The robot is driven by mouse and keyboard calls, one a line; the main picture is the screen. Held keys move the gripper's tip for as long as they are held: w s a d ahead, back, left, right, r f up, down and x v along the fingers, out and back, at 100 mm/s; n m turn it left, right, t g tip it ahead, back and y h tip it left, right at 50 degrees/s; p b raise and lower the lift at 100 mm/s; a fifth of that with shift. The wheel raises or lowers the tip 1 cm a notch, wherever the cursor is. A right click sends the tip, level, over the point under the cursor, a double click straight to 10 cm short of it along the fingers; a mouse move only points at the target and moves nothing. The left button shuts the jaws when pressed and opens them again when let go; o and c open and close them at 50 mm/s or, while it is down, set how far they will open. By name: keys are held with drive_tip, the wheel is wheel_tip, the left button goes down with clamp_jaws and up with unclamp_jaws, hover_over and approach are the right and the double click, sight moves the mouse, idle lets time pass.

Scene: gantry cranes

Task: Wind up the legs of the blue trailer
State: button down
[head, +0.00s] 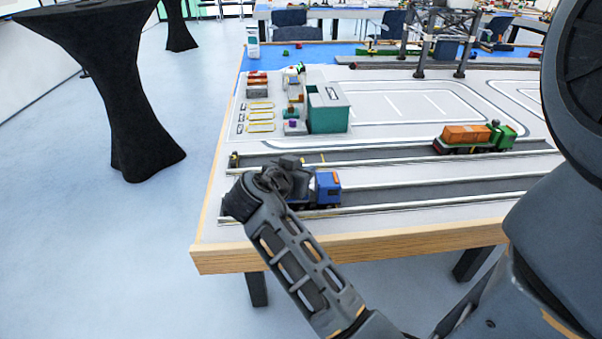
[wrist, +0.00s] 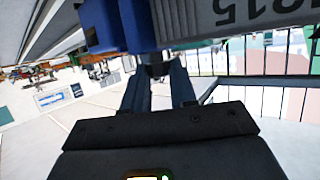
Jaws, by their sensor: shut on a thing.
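A blue vehicle (head: 328,187) stands in the near lane at the front left of the table in the head view. My gripper (head: 288,182) is at its left end, and my wrist hides much of what lies there. In the wrist view, a blue body (wrist: 120,25) and a grey box with dark digits (wrist: 235,18) fill the top; which part is the blue trailer I cannot tell. The two fingers of my gripper (wrist: 160,80) are shut on a small dark part (wrist: 156,68) just below the blue body. The legs cannot be made out clearly.
A green vehicle with an orange load (head: 465,136) stands in the farther lane to the right. A teal and grey building (head: 328,108) is behind the lanes. A dark gantry crane (head: 440,38) stands at the back. The table's wooden front edge (head: 350,247) is near my arm.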

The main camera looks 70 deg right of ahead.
drive_tip(key=n+t, duration=0.2)
drive_tip(key=t, duration=0.1)
drive_tip(key=n+t, duration=0.1)
drive_tip(key=shift+s+r+n+t+p, duration=0.1)
drive_tip(key=shift+s+n+t+p, duration=0.2)
drive_tip(key=shift+n, duration=0.1)
drive_tip(key=n+t+p, duration=0.2)
drive_tip(key=shift+s+r+n+t+y, duration=0.2)
drive_tip(key=shift+n+t+y, duration=0.1)
drive_tip(key=shift+t+y, duration=0.1)
drive_tip(key=n+t+y+p, duration=0.1)
drive_tip(key=p, duration=0.1)
drive_tip(key=n+t+y+p, duration=0.1)
drive_tip(key=n+t+p, duration=0.1)
drive_tip(key=p, duration=0.1)
drive_tip(key=shift+s+d+f+t, duration=0.1)
drive_tip(key=shift+d+t, duration=0.05)
drive_tip(key=shift+t, duration=0.15)
drive_tip(key=shift+f+n+t+y+p, duration=0.1)
drive_tip(key=shift+n+t+y+p, duration=0.25)
drive_tip(key=shift+n, duration=0.25)
drive_tip(key=shift+f+n+t+y+p, duration=0.15)
drive_tip(key=shift+n+t+y+p, duration=0.1)
drive_tip(key=shift+n+p, duration=0.1)
drive_tip(key=shift+s, duration=0.1)
drive_tip(key=c, duration=0.9)
unclamp_jaws()
